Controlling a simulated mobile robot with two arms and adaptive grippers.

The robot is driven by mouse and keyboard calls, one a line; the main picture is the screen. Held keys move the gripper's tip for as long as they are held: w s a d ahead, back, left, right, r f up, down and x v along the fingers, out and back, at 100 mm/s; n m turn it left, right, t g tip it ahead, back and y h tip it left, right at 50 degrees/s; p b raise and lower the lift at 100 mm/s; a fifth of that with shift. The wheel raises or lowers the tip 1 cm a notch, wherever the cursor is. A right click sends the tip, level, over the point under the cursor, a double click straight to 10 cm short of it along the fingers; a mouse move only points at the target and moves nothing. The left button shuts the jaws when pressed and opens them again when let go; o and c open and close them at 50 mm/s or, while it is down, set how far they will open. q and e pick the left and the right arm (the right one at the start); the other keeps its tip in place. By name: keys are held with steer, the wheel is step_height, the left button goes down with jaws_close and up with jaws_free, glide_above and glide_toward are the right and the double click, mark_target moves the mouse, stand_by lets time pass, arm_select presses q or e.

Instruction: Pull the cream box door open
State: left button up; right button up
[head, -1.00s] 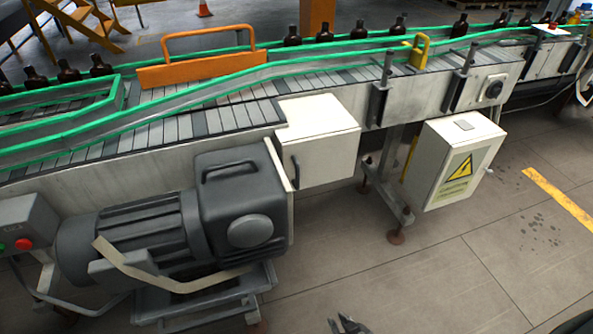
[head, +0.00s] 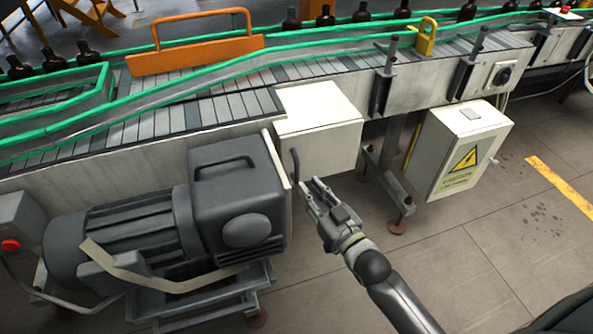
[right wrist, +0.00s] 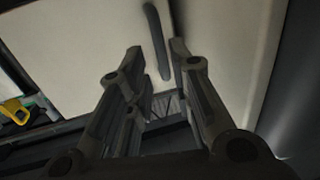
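The cream box (head: 330,145) is fixed at the side of the conveyor, right of the grey motor. Its dark bar handle (head: 295,163) stands upright near the left edge of the front face. I cannot tell whether the door is ajar. My right gripper (head: 310,186) is just below and right of the handle, with its fingers apart. In the right wrist view the handle (right wrist: 157,42) shows ahead, between the open fingertips (right wrist: 160,48); it does not look gripped. My left gripper is not in view.
The grey motor (head: 235,205) stands close on the left of the box. A cabinet with a yellow warning sign (head: 455,150) hangs to the right. The conveyor (head: 215,108) with amber bottles runs behind. Open floor (head: 450,260) lies in front and to the right.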

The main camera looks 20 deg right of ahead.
mark_target(298, 175)
steer(key=x, duration=0.7)
steer(key=shift+w+a+p, duration=0.1)
steer(key=shift+w+p, duration=0.2)
steer(key=shift+c, duration=0.3)
jaws_close()
